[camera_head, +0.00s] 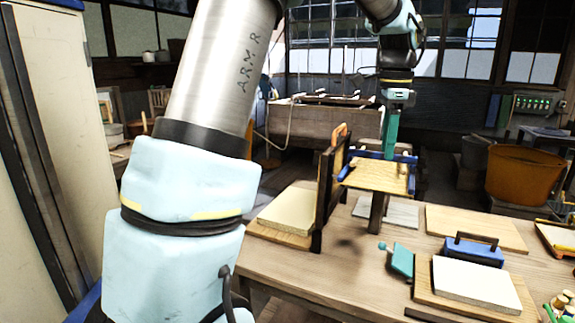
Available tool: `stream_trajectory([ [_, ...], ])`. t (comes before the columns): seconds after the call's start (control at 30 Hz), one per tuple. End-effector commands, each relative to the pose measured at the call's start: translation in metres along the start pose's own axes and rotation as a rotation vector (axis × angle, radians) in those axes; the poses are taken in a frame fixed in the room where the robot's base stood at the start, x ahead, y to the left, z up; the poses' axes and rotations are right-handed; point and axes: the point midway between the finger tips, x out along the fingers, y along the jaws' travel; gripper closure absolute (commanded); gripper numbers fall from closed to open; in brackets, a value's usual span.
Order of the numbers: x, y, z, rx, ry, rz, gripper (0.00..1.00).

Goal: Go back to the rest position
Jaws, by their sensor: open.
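My gripper (391,135) points down with its teal fingers just above or at the far edge of a small raised wooden platform (372,177) with blue parts at its back. From this angle I cannot tell whether the fingertips touch it. No object shows between the fingers, and the gap between them is hard to see. My arm's large silver and pale blue links fill the left middle of the view and hide part of the workbench (340,262).
A dark upright panel (325,200) with an orange clip (340,131) stands beside the platform. A cream slab (288,209), a teal tool (402,261), a blue handled block (472,252) and a white slab (475,285) lie on the bench. An orange tub (525,178) stands behind.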

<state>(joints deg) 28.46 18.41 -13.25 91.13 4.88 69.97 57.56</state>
Motion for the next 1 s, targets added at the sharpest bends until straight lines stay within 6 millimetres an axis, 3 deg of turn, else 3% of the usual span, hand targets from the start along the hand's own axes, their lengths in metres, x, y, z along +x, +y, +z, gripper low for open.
stream_trajectory([
  [0.27,0.044,0.009,0.072,-0.364,0.006,-0.021,0.51],
  [0.37,0.066,0.022,0.111,-0.565,0.012,-0.032,0.51],
  [0.5,0.106,0.059,0.179,-0.952,0.032,-0.055,0.51],
  [0.63,0.137,0.103,0.228,-1.296,0.057,-0.077,0.51],
  [0.8,0.159,0.145,0.259,-1.574,0.084,-0.095,0.51],
  [1.0,0.164,0.156,0.266,-1.645,0.092,-0.100,0.51],
])
